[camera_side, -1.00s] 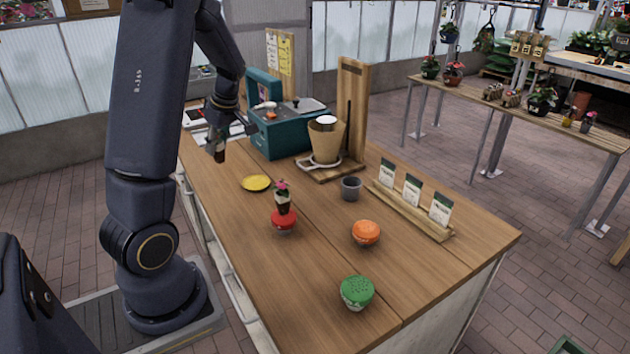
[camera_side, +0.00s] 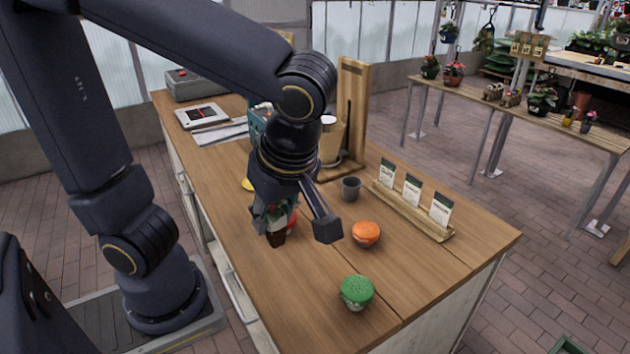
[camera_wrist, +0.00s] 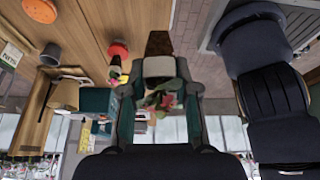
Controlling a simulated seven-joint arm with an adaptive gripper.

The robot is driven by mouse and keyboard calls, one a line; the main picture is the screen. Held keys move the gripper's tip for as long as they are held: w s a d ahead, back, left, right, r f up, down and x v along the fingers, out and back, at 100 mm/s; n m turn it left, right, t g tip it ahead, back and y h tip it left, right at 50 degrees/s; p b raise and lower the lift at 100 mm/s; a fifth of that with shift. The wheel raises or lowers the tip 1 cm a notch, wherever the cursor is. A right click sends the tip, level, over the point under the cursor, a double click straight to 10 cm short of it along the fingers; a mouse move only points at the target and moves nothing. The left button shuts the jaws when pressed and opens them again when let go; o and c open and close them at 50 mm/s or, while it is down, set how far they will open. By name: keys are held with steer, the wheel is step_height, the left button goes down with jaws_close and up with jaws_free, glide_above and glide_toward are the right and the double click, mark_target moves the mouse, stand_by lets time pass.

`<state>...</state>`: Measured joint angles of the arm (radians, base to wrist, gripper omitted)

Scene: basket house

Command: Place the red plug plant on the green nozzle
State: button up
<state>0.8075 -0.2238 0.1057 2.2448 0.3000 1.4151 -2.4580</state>
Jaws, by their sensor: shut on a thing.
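My gripper (camera_side: 271,215) is shut on a plug plant (camera_side: 277,238) and holds it above the table, in front of the red nozzle. In the wrist view the held plant's dark plug (camera_wrist: 159,44) points up the picture, with leaves and red flowers (camera_wrist: 163,99) between the fingers. The green nozzle (camera_side: 357,292) stands near the table's front edge, to the right of and nearer than my gripper, with nothing on it. The red nozzle (camera_side: 292,222) is mostly hidden behind my gripper; in the wrist view a second plant (camera_wrist: 115,70) shows by it.
An orange nozzle (camera_side: 366,233) stands right of my gripper, and a grey cup (camera_side: 351,188) behind it. A seed packet rack (camera_side: 412,212) lies along the right edge. A yellow dish (camera_side: 247,184) is partly hidden by my arm. The table between gripper and green nozzle is clear.

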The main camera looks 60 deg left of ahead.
steer(key=shift+s+d+r+m, duration=0.1)
steer(key=shift+s+d+m, duration=0.1)
steer(key=shift+d+m, duration=0.3)
steer(key=shift+w+d, duration=0.1)
steer(key=shift+d, duration=0.15)
steer(key=w+d+f, duration=0.2)
steer(key=w+f, duration=0.2)
steer(key=w, duration=0.4)
glide_above(358, 284)
steer(key=f, duration=0.5)
steer(key=shift+s+a, duration=0.1)
steer(key=shift+s, duration=0.3)
steer(key=shift+w+f, duration=0.3)
steer(key=shift+f, duration=0.8)
steer(key=shift+w+f, duration=0.1)
steer(key=shift+f, duration=0.8)
steer(key=shift+f, duration=0.15)
steer(key=o, duration=0.9)
